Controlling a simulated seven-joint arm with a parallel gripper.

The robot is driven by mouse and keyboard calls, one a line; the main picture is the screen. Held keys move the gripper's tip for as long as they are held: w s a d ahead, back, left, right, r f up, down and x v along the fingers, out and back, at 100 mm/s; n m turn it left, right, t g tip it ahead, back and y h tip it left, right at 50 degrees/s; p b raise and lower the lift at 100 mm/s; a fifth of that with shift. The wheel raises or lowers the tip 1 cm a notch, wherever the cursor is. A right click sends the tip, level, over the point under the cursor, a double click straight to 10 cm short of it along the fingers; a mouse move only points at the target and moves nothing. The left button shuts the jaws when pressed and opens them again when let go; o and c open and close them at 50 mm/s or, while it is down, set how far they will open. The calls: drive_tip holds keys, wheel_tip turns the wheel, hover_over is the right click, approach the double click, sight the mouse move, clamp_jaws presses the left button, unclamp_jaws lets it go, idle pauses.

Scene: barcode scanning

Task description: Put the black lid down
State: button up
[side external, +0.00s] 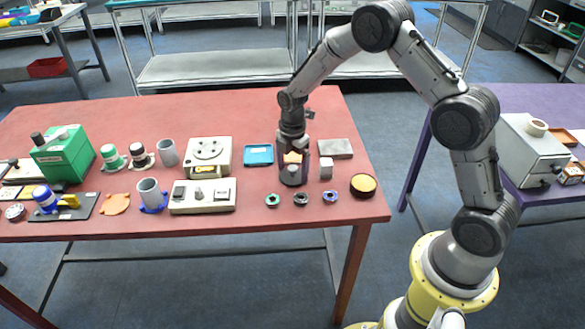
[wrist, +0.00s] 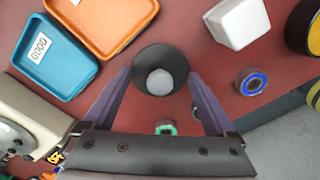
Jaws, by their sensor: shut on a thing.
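The black lid (wrist: 143,58), a dark round piece with a grey disc in its middle, is between the purple fingertips of my gripper (wrist: 160,76) in the wrist view. My gripper is shut on it. In the side view my gripper (side external: 293,168) points down over the right part of the red table (side external: 235,110), with the lid low between the fingers. I cannot tell whether the lid touches the table.
Close by are an orange tray (wrist: 105,22), a blue tray marked GOOD (wrist: 55,52) and a white block (wrist: 237,24).

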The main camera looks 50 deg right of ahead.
sight(293, 168)
drive_tip(key=shift+f, duration=0.15)
drive_tip(key=o, duration=1)
drive_tip(key=s+a+r+m+t, duration=0.1)
drive_tip(key=s+r+m, duration=0.1)
drive_tip(key=r, duration=0.8)
drive_tip(key=s+r+m, duration=0.1)
drive_tip(key=s+r, duration=0.2)
drive_tip(key=r, duration=0.6)
drive_tip(key=s+a+r+m+t, duration=0.2)
drive_tip(key=s+r+m, duration=0.45)
drive_tip(key=s, duration=0.25)
drive_tip(key=s+a+m+t, duration=0.2)
drive_tip(key=s+m, duration=0.6)
drive_tip(key=s, duration=0.7)
drive_tip(key=shift+s+r+t, duration=0.15)
drive_tip(key=shift+s+t, duration=0.15)
